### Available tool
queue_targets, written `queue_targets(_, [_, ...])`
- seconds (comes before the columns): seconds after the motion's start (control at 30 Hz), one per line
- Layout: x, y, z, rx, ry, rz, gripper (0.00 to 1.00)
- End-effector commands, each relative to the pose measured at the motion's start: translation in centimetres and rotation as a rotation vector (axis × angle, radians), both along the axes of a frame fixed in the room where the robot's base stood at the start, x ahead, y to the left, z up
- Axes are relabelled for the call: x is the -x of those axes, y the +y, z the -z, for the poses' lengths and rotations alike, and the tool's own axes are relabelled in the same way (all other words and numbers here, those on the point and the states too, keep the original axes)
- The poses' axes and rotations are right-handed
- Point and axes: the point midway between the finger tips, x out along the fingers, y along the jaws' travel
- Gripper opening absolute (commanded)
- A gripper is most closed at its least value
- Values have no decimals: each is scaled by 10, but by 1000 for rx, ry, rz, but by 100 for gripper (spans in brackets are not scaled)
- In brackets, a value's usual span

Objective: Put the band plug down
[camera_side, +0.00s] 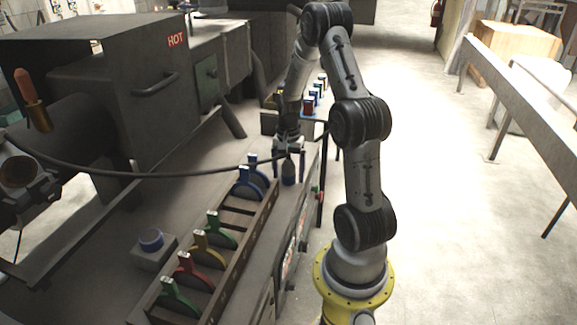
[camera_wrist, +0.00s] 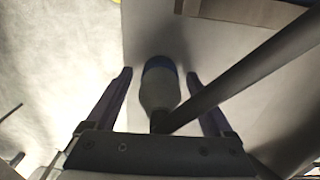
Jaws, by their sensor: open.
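The band plug (camera_side: 288,173) is a dark, bottle-shaped piece with a blue band. It stands upright on the bench top near its right edge, beside the far end of the rack. In the wrist view the plug (camera_wrist: 160,88) shows a grey body with the blue band at its far end. My gripper (camera_side: 289,176) is open around it, and it also shows in the wrist view (camera_wrist: 160,75) with a finger on each side and a gap to both. The plug's narrow end is partly hidden by a dark bar or cable.
A rack (camera_side: 238,255) of coloured discs with handles runs along the bench's right side. A black cable (camera_side: 130,175) crosses the bench. Several coloured pieces (camera_side: 313,95) stand farther back.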

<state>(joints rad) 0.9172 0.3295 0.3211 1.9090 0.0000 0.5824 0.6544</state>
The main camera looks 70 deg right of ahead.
Motion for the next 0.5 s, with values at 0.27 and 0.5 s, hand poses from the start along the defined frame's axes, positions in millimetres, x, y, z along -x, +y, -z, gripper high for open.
queue_targets(0.27, [-1,-1,-39,5,-4,0,86])
queue_targets(0.5, [-1,-1,-91,6,-4,0,86])
